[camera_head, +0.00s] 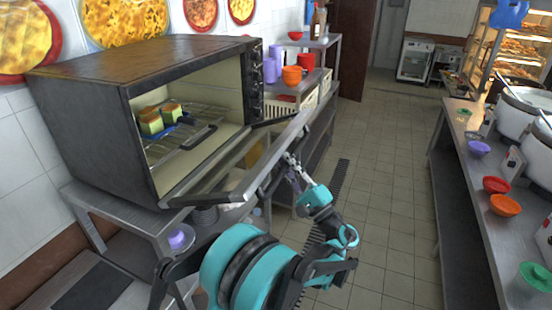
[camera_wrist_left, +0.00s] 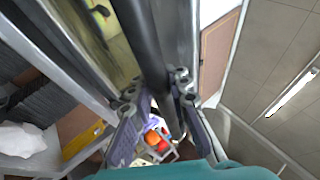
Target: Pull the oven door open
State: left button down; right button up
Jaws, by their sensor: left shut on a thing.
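The dark metal oven (camera_head: 90,100) stands on a steel table at the left. Its door (camera_head: 215,178) is hinged at the bottom and hangs far open, tilted outward, so the lit inside shows. My left gripper (camera_head: 293,168) is at the door's outer edge. In the left wrist view the left gripper (camera_wrist_left: 155,88) has its fingers on both sides of the dark handle bar (camera_wrist_left: 148,45) and is shut on it. My right gripper is not in view.
A counter (camera_head: 475,205) with bowls and pots runs along the right. The tiled floor (camera_head: 395,170) between is clear.

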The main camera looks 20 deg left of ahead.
pick_arm(q)
notch_tip(320, 180, down, 12)
jog(key=b, duration=0.7)
jog(key=shift+d, duration=0.4)
jog(key=shift+s, duration=0.1)
jog(key=c, duration=1.8)
grip_release()
jog(key=o, duration=0.4)
jog(key=shift+c, duration=0.2)
